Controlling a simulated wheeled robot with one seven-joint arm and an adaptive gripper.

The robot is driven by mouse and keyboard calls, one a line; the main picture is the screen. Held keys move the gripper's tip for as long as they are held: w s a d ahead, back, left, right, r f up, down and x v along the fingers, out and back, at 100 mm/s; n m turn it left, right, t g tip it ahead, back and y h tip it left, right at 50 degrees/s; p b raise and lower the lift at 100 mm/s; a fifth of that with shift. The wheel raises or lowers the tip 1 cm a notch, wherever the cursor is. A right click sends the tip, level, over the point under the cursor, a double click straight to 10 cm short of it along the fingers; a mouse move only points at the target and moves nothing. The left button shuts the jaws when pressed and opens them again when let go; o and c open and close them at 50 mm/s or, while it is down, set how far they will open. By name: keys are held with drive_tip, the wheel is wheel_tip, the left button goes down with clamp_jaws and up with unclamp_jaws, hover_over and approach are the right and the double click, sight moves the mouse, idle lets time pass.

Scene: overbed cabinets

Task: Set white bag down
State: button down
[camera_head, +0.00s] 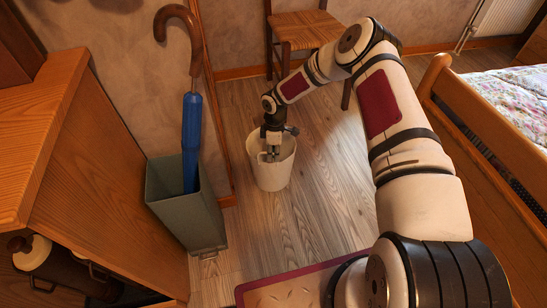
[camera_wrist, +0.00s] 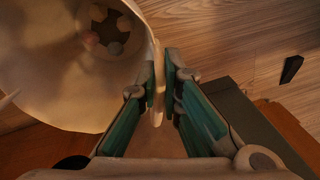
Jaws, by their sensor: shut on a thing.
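The white bag (camera_head: 273,177) is an upright, open-topped, bucket-like thing over the wood floor in the middle of the head view. I cannot tell whether its base touches the floor. In the wrist view the bag (camera_wrist: 50,75) fills the upper left, and its open mouth shows several small round shapes deep inside. My gripper (camera_head: 270,152) reaches down at the bag's rim. In the wrist view my gripper (camera_wrist: 160,90) has its two fingers closed on either side of the bag's rim, one inside and one outside.
A grey-green stand (camera_head: 187,215) with a blue umbrella (camera_head: 191,125) is left of the bag. A wooden chair (camera_head: 300,32) stands behind. A wooden cabinet (camera_head: 95,185) is at left, a bed (camera_head: 480,130) at right, a mat (camera_head: 290,287) in front. Floor right of the bag is clear.

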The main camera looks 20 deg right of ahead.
drive_tip(key=shift+f, duration=0.25)
drive_tip(key=c, duration=1.8)
unclamp_jaws()
drive_tip(key=shift+o, duration=0.2)
drive_tip(key=shift+r, duration=0.1)
wheel_tip(320, 180, up, 12)
drive_tip(key=w+p, duration=0.1)
drive_tip(key=p, duration=0.4)
drive_tip(key=shift+d, duration=0.25)
